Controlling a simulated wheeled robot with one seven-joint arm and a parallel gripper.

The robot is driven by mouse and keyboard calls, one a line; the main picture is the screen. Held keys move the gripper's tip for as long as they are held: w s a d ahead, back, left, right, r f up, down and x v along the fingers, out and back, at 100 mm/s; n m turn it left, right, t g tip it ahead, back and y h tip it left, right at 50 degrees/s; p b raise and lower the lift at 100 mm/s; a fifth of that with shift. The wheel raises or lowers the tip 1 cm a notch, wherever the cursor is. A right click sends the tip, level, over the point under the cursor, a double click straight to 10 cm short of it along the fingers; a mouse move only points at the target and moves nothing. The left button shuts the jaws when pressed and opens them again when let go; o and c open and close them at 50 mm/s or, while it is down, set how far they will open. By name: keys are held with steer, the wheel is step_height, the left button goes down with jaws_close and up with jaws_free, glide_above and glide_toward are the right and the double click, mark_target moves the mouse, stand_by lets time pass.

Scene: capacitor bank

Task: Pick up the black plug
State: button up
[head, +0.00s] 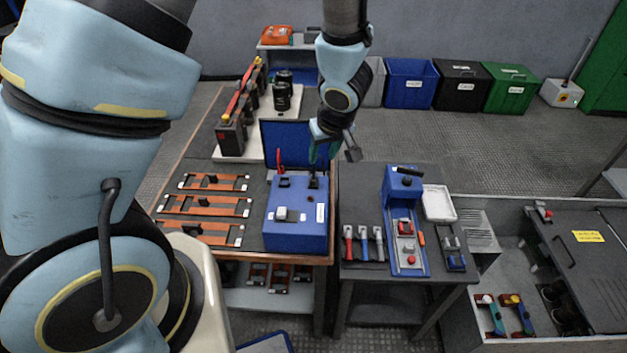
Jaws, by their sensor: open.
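A small black piece, which looks like the black plug (314,183), stands on the top face of the blue case (300,241), near its back right. My gripper (315,158) points down just above it, in front of the case's raised lid. The jaws are open, with nothing visible between them. The fingers are small and dark here, and I cannot tell whether they touch the plug.
A second black piece (284,183) with a red lead stands left on the case. The raised lid (284,143) is close behind my gripper. Brown racks (205,206) lie left. A side table (351,194) at right holds several tools and a blue device (402,185).

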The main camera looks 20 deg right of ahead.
mark_target(314, 174)
steer(key=shift+a+b+x, duration=0.1)
steer(key=shift+b+x, duration=1.4)
steer(key=shift+x, duration=1.1)
steer(key=shift+a+b+x, duration=0.15)
steer(key=shift+b+x, duration=1.3)
steer(key=shift+x, duration=1.2)
steer(key=shift+w+r, duration=0.15)
jaws_close()
